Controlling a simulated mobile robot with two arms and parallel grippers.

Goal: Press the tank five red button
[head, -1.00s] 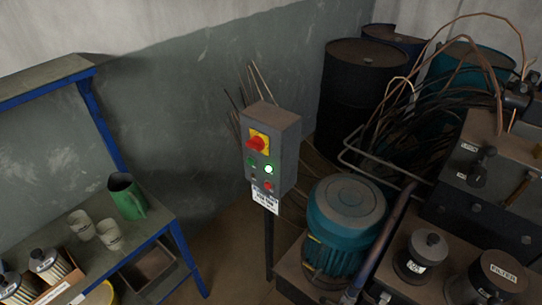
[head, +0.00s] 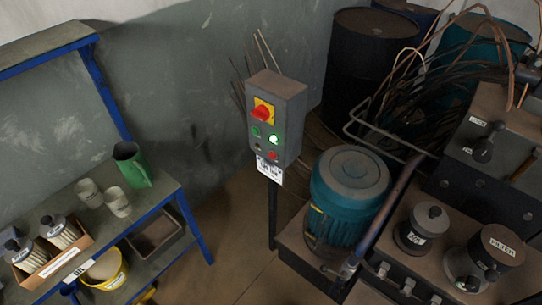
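A grey control box (head: 290,112) stands on a dark post in the middle of the head view. Its front has a red knob (head: 261,113) on a yellow plate at the top. Below are a green button (head: 256,132) and a bright lit green one (head: 274,139). A small red button (head: 273,155) sits at the lower right of the panel, beside a dark one. A white label (head: 269,171) hangs under the box, its text too small to read. Neither gripper is in view.
A teal motor (head: 349,187) and a machine with a filter canister (head: 497,248) stand to the right. A blue-framed shelf (head: 172,200) at left holds a green jug (head: 131,165), cups and filters. Dark drums (head: 371,60) stand behind. Floor (head: 235,262) between shelf and motor is clear.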

